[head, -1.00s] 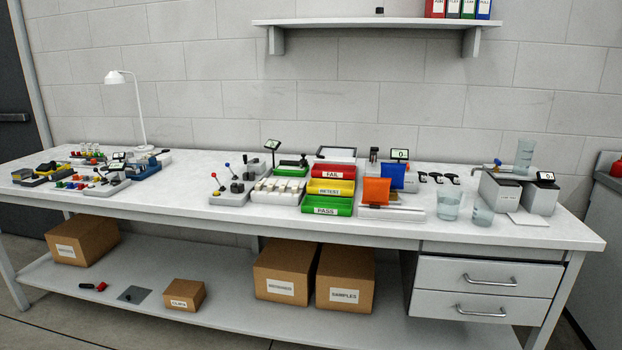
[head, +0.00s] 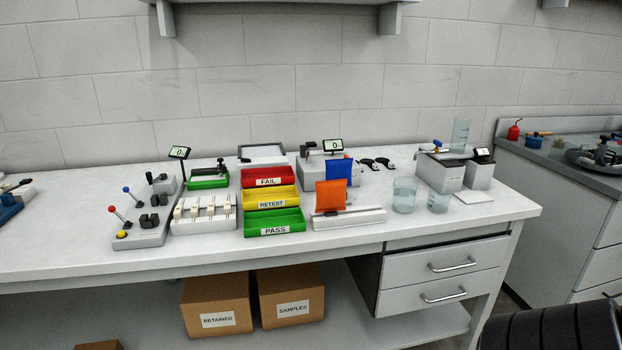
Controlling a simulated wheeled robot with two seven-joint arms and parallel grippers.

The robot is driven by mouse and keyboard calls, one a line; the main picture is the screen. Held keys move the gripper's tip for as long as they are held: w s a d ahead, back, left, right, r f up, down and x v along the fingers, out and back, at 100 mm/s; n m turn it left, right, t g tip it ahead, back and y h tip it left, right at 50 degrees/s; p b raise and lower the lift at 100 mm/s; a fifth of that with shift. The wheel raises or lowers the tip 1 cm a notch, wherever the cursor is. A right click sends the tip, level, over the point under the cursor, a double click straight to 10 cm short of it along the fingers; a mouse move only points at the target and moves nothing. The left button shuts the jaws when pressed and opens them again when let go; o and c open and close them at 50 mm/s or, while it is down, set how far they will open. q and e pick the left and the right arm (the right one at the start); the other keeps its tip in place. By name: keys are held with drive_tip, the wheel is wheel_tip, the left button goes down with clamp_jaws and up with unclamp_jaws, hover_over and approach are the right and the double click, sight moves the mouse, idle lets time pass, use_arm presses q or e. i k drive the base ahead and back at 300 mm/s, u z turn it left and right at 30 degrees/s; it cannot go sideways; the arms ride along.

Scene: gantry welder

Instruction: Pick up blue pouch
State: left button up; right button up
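The blue pouch (head: 339,171) stands upright on the white workbench, right of the coloured bins. It is behind the orange pouch (head: 331,194), which hides its lower left part. A small display reading 0 (head: 333,145) is just behind the blue pouch. The orange pouch stands at a long pale bar (head: 348,218) near the bench's front. Neither of my grippers can be seen in the head view. A dark ribbed shape sits in the lower right corner, and I cannot tell what it is.
Left of the pouches are the red FAIL bin (head: 268,177), yellow RETEST bin (head: 270,197) and green PASS bin (head: 275,222). Clear beakers (head: 405,195) stand to the right. A shelf (head: 280,3) hangs above. Bare bench top (head: 480,212) shows at the right end.

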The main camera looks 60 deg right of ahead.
sight(336, 168)
drive_tip(key=z, duration=0.6)
drive_tip(key=i, duration=0.8)
drive_tip(key=z, duration=0.9)
